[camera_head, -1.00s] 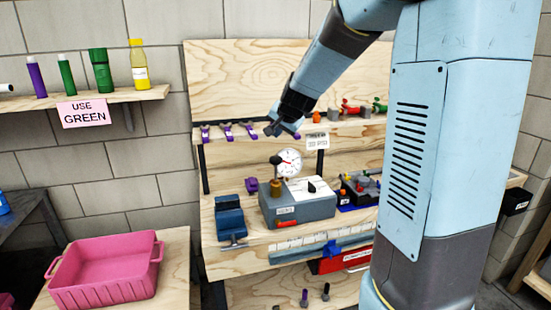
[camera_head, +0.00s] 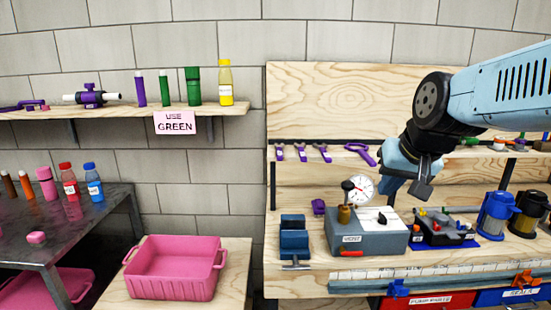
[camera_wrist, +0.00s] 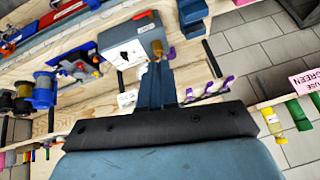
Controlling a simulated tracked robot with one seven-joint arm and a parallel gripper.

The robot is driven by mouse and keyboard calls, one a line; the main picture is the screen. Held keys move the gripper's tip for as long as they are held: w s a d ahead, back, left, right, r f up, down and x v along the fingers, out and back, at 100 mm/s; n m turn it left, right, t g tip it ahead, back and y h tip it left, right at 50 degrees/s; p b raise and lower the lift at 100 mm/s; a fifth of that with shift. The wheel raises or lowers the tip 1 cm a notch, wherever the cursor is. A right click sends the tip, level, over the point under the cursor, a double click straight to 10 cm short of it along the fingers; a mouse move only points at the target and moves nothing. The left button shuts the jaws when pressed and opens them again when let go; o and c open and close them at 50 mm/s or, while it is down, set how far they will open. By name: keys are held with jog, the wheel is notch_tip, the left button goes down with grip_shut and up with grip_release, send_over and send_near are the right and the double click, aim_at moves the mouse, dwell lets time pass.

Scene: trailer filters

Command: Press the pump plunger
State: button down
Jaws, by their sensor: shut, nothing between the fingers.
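The pump is a grey box (camera_head: 367,240) with a white top, standing on the wooden bench. A round white gauge (camera_head: 361,187) rises at its back. The plunger is a black round knob (camera_head: 347,185) above a brass cylinder (camera_head: 345,214) at the box's left end. My gripper (camera_head: 388,196) is shut and empty, above the right part of the box and right of the gauge, apart from the knob.
A blue vise (camera_head: 294,240) stands left of the pump. Purple wrenches (camera_head: 300,152) hang behind. A pink bin (camera_head: 174,268) sits on a separate table at left.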

jog(key=s+d+f+n+h, duration=0.1)
jog(key=s, duration=0.7)
jog(key=shift+f+g, duration=0.25)
jog(key=shift+g, duration=0.15)
